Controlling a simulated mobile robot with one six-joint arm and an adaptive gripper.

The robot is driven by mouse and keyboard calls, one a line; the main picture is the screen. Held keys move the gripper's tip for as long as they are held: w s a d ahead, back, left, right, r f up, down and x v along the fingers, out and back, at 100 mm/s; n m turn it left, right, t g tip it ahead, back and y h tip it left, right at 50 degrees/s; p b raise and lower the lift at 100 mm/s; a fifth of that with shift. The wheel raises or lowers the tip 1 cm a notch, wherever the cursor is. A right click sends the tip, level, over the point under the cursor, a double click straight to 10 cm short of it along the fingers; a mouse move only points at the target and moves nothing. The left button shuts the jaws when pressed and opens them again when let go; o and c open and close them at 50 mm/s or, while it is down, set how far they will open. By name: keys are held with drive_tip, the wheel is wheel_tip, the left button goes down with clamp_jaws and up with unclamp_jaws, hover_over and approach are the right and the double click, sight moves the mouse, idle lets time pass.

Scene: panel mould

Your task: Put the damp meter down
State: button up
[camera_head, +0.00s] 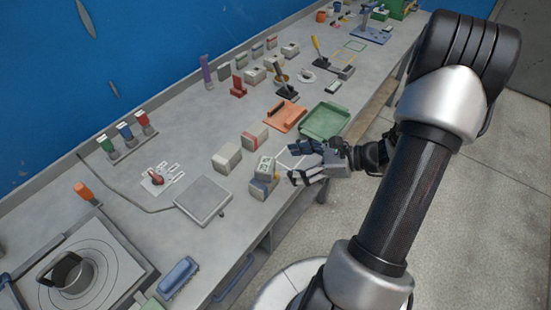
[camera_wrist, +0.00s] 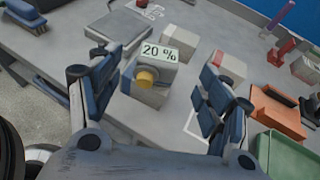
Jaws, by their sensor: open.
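The damp meter (camera_wrist: 147,90) is a grey block whose display reads 20 %, with a yellow round knob on its front. It appears to stand upright on the bench near the front edge, and it also shows in the head view (camera_head: 265,167). My gripper (camera_wrist: 153,88) is open, with one blue-padded finger on each side of the meter in the wrist view and gaps between. In the head view my gripper (camera_head: 293,162) is just right of the meter. A white outlined rectangle (camera_wrist: 190,127) on the bench lies right of the meter, partly hidden by my right finger.
Grey and red-grey blocks (camera_head: 227,158) stand behind the meter. An orange tray (camera_head: 284,116) and a green tray (camera_head: 324,120) lie farther along the bench. A flat grey plate (camera_head: 203,199) lies to the left. The bench's front edge is close to my gripper.

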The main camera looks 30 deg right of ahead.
drive_tip(key=shift+p+v, duration=0.3)
drive_tip(key=shift+v, duration=1.35)
drive_tip(key=s+a+r+n+g+h, duration=0.25)
drive_tip(key=a+r+n+g, duration=0.6)
drive_tip(key=a+n, duration=0.55)
drive_tip(key=s+a+r+n+t+h, duration=0.3)
drive_tip(key=s+a+r+n+h, duration=0.3)
drive_tip(key=n, duration=0.7)
wheel_tip(320, 180, up, 2)
drive_tip(key=s, duration=0.3)
drive_tip(key=shift+r+n, duration=0.15)
drive_tip(key=shift+n, duration=0.15)
drive_tip(key=shift+w+h, duration=0.1)
drive_tip(key=shift+h, duration=0.15)
drive_tip(key=shift+d, duration=0.1)
